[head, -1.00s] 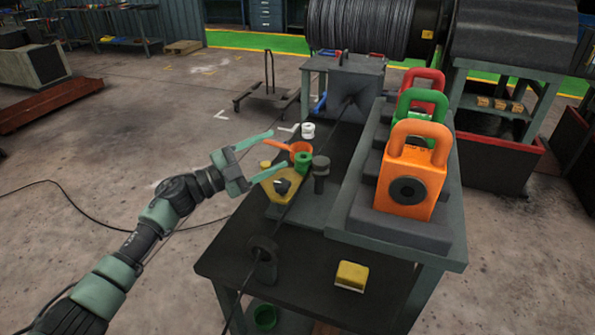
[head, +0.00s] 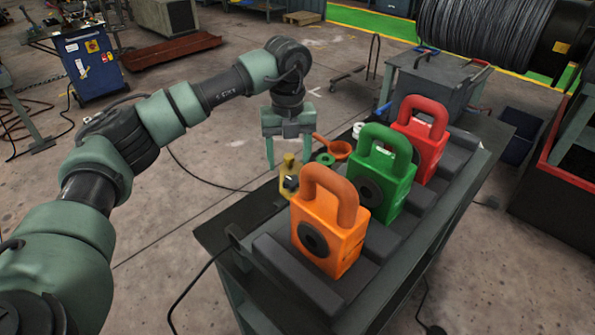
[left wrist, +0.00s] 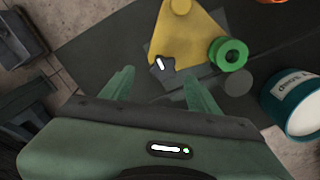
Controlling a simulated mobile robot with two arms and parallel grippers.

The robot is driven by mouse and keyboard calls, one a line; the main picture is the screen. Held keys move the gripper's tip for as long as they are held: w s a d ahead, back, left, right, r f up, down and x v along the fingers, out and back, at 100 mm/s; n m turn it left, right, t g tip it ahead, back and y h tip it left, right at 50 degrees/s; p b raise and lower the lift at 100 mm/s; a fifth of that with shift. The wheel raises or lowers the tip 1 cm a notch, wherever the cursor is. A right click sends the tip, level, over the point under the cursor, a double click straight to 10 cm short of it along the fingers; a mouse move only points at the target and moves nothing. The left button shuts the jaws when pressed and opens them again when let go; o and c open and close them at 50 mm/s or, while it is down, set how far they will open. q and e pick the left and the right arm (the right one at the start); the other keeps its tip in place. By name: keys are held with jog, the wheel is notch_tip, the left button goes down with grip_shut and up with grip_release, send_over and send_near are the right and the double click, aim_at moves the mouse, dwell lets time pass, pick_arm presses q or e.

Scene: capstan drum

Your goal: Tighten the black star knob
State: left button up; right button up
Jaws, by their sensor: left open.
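The black star knob (left wrist: 161,66) sits at the lower edge of a yellow plate (left wrist: 190,30) in the left wrist view, with a white mark on its top. In the head view the knob (head: 290,183) shows small and dark beside the yellow part, behind the orange block. My left gripper (head: 289,155) points down just above and behind the knob. It is open and empty. In the left wrist view its two fingers (left wrist: 158,78) stand to either side of the knob, which appears just beyond their tips. Contact is not visible. My right gripper is out of view.
A green spool (left wrist: 229,54) is close right of the knob. Orange (head: 330,225), green (head: 385,180) and red (head: 420,140) handled blocks stand in a row on the bench, close to the arm. An orange funnel-like piece (head: 340,149) lies behind. The floor left of the bench is open.

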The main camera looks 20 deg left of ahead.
aim_at(291, 180)
pick_arm(q)
notch_tip(291, 180, down, 3)
jog(key=shift+d+r+p, duration=0.1)
jog(key=shift+p, duration=0.3)
jog(key=shift+w+d+f, duration=0.1)
jog(key=shift+d+f, duration=0.15)
jog(key=shift+f, duration=0.7)
jog(key=shift+a+f, duration=0.1)
jog(key=shift+f, duration=0.2)
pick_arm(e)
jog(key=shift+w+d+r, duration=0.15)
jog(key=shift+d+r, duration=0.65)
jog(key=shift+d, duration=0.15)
